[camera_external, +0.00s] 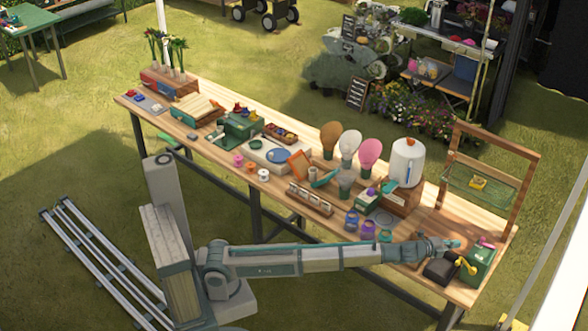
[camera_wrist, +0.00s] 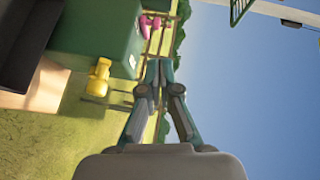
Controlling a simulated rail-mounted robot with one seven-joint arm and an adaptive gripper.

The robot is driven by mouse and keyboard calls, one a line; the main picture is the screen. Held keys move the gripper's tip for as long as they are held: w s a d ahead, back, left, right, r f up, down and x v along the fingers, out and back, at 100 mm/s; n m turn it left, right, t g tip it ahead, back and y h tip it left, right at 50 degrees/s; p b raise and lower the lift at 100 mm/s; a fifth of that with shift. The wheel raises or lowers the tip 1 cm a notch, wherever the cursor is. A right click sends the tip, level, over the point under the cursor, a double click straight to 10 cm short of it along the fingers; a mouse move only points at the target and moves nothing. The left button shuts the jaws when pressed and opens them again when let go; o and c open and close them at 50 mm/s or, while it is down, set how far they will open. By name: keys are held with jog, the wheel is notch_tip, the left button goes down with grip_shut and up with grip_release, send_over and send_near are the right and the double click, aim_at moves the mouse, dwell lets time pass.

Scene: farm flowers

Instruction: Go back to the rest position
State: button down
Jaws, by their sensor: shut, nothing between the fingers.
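My gripper (camera_external: 453,244) is at the right end of the long wooden table (camera_external: 225,110), at the end of my stretched-out arm. It is beside a green box (camera_external: 480,266) with a yellow crank and a black box (camera_external: 440,268). In the wrist view my gripper (camera_wrist: 158,72) has its fingertips together with nothing between them. The green box (camera_wrist: 100,30) shows at the upper left there, with a yellow knob (camera_wrist: 99,80) and a pink item (camera_wrist: 150,24). The wrist view is turned sideways, with sky on its right.
Purple jars (camera_external: 368,231), a white dispenser (camera_external: 407,162), paddles (camera_external: 370,153) and a wooden rack (camera_external: 310,199) crowd the table left of my gripper. A wooden frame (camera_external: 527,190) stands at the back right. The grass in front of the table is open, with rails (camera_external: 95,262) at the left.

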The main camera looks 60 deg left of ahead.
jog(key=shift+s+a, duration=0.15)
jog(key=shift+s, duration=0.35)
